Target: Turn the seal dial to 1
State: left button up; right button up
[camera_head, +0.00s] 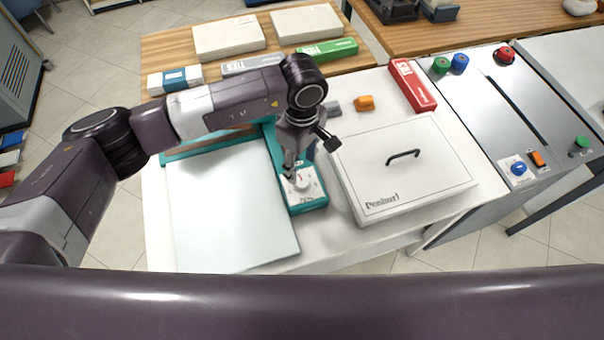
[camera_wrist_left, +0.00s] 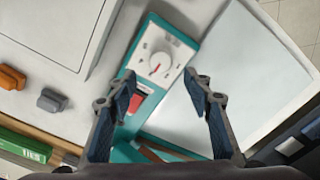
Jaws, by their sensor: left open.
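The seal dial (camera_head: 303,183) is a white knob on a white face plate at the near end of a teal sealer. It also shows in the left wrist view (camera_wrist_left: 160,63), with a red pointer mark on the knob. The numbers around it are too small to read. My left gripper (camera_head: 295,165) is above the sealer, close to the dial. In the left wrist view my left gripper (camera_wrist_left: 160,76) is open and empty, its fingertips apart on either side of the sealer body. A red switch (camera_wrist_left: 137,101) sits behind the dial. My right gripper is not in view.
A white lidded box (camera_head: 440,165) with a black handle stands right of the sealer. A pale flat plate (camera_head: 230,210) lies left of it. Orange (camera_head: 365,103) and grey (camera_head: 333,107) small blocks lie behind. A red carton (camera_head: 413,85) is farther right.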

aim_at(302, 181)
pick_arm(q)
notch_tip(302, 181, down, 6)
jog(key=shift+s+d+p, duration=0.1)
jog(key=shift+s+p, duration=0.05)
jog(key=shift+p, duration=0.95)
jog(key=shift+f, duration=0.45)
jog(key=shift+c, duration=0.4)
jog(key=c, duration=1.1)
jog(key=shift+o, duration=0.2)
